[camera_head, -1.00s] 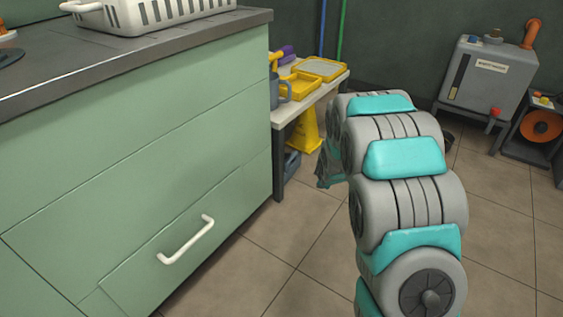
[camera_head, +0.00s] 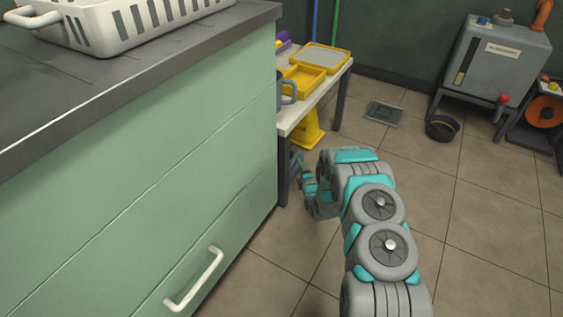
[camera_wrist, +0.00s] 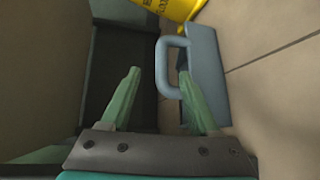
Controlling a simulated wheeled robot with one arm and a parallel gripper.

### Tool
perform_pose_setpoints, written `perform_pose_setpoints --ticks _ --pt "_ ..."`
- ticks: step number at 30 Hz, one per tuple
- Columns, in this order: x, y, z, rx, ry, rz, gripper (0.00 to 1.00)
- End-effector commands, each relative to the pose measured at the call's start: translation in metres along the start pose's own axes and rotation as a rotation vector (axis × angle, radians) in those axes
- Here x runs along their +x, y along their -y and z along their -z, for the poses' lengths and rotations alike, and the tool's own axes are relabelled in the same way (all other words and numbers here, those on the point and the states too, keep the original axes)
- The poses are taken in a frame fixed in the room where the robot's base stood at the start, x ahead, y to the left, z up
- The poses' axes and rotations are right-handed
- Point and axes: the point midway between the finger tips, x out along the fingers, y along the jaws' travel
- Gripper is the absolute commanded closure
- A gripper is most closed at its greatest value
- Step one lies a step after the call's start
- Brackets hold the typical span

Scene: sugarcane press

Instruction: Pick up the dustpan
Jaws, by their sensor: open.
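The blue-grey dustpan (camera_wrist: 209,72) stands at the upper middle of the wrist view, with its loop handle (camera_wrist: 162,70) facing left. My gripper (camera_wrist: 158,73) is open, its two green fingers apart. In the picture the handle's outer bar lies between the fingertips, and the right fingertip overlaps the handle's opening. I cannot tell whether either finger touches it. In the head view my gripper (camera_head: 297,168) is low beside the side table's near legs, by the green cabinet's end. The dustpan is mostly hidden there.
A yellow floor sign (camera_head: 307,130) stands under the side table (camera_head: 318,100), close behind the dustpan; it also shows in the wrist view (camera_wrist: 176,7). The green cabinet (camera_head: 150,190) is at left.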

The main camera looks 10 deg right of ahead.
Motion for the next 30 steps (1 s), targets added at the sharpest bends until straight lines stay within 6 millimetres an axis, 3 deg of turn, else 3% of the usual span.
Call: perform_pose_setpoints --ticks 8,23,30 --pt "0.001 0.008 0.006 -0.036 -0.001 -0.053 0.38" --pt "0.032 0.006 0.005 -0.035 0.000 -0.053 0.38" --pt "0.057 0.008 0.003 -0.034 0.000 -0.052 0.38"
